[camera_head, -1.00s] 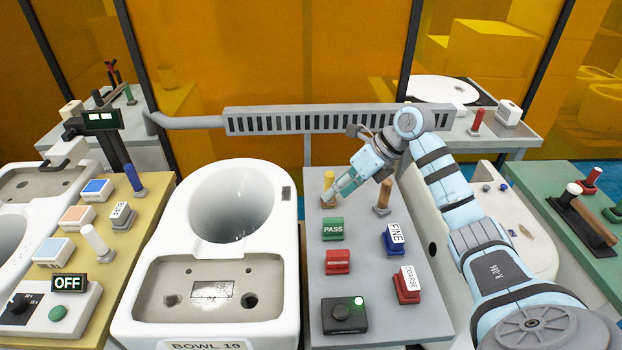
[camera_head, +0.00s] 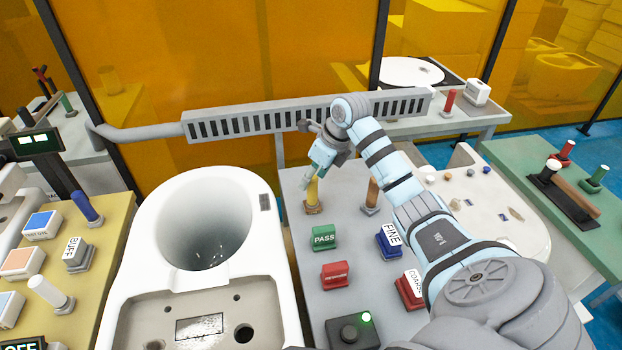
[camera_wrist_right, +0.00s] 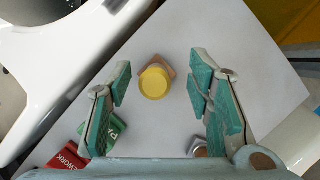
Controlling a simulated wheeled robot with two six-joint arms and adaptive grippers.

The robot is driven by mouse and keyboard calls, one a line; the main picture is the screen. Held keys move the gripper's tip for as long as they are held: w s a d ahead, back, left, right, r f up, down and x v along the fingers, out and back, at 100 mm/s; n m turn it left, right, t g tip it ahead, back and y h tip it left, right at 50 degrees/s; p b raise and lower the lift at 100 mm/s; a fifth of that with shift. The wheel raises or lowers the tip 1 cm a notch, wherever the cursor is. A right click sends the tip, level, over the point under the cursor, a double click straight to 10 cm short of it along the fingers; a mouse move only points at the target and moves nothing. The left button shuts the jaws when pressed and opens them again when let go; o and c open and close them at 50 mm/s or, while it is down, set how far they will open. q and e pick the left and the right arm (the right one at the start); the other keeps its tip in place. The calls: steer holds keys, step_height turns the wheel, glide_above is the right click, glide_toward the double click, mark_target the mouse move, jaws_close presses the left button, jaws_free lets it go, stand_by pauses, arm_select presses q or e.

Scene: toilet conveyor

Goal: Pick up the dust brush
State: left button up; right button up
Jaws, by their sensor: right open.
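An upright yellow handle (camera_head: 312,193), which I take to be the dust brush, stands in a small square base at the far left of the grey table (camera_head: 408,322). In the right wrist view its round yellow top (camera_wrist_right: 154,83) is seen from above, between the fingers. My right gripper (camera_head: 312,178) is open and points down over the yellow handle. Its fingers (camera_wrist_right: 159,80) are apart on either side in the picture, with no contact visible. The bristles cannot be seen. My left gripper is not in view.
A brown handle (camera_head: 372,192) stands close to the right, partly behind my arm. Green PASS (camera_head: 323,237), red (camera_head: 335,275) and blue FINE (camera_head: 389,241) blocks stand nearer. A white toilet bowl (camera_head: 150,245) borders the table on the left, and a slotted grey duct (camera_head: 250,120) runs behind.

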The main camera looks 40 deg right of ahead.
steer(key=x, duration=0.4)
steer(key=shift+s+a+f, duration=0.15)
steer(key=shift+s+f, duration=0.05)
steer(key=shift+f, duration=0.05)
jaws_close()
step_height(320, 180, up, 10)
steer(key=shift+r+p, duration=0.1)
steer(key=shift+p, duration=0.2)
steer(key=shift+a, duration=0.1)
